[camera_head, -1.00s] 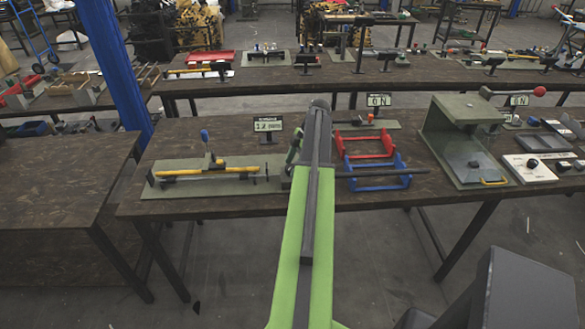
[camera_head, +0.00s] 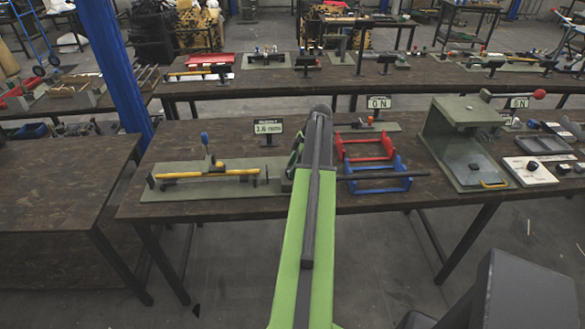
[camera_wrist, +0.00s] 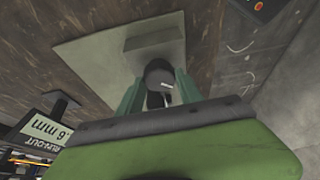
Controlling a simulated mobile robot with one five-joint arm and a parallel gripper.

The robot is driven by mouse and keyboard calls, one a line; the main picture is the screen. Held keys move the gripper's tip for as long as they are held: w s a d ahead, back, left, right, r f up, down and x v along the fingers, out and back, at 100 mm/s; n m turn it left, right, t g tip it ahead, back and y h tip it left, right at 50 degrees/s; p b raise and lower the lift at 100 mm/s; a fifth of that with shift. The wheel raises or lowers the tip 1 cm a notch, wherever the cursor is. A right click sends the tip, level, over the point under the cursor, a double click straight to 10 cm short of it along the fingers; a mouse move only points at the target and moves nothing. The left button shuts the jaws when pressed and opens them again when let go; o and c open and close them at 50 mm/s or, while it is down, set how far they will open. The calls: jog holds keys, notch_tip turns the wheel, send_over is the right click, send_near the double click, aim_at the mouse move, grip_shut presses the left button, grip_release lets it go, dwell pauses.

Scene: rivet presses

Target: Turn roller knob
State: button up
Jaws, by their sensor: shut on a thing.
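The roller knob (camera_wrist: 159,72) is dark and round with a short white mark, in the middle of the wrist view. My gripper (camera_wrist: 158,88) is shut on it, with a green finger on either side. Behind it are a grey block (camera_wrist: 155,45) and a pale plate (camera_wrist: 95,57). In the head view my arm hides the knob and most of the gripper. A run-out display (camera_head: 267,129) stands on the bench and seems to read 1.6 mm; it also shows at the lower left of the wrist view (camera_wrist: 42,132).
Right of my arm are red (camera_head: 366,146) and blue (camera_head: 377,179) stands and a grey press (camera_head: 462,140). Floor in front of the bench is clear.

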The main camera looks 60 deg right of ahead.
jog(key=m, duration=0.1)
jog(key=m+h, duration=0.1)
jog(key=m, duration=0.3)
jog(key=shift+s+a+t+h, duration=0.2)
jog(key=shift+a+t+h, duration=0.1)
jog(key=shift+t+h, duration=0.1)
jog(key=shift+m+h, duration=0.9)
jog(key=shift+m, duration=1.4)
jog(key=o, duration=1.4)
jog(key=shift+w, duration=0.1)
jog(key=shift+c, duration=0.2)
jog(key=p+v, duration=1.6)
jog(key=v, duration=0.1)
jog(key=shift+r, duration=0.2)
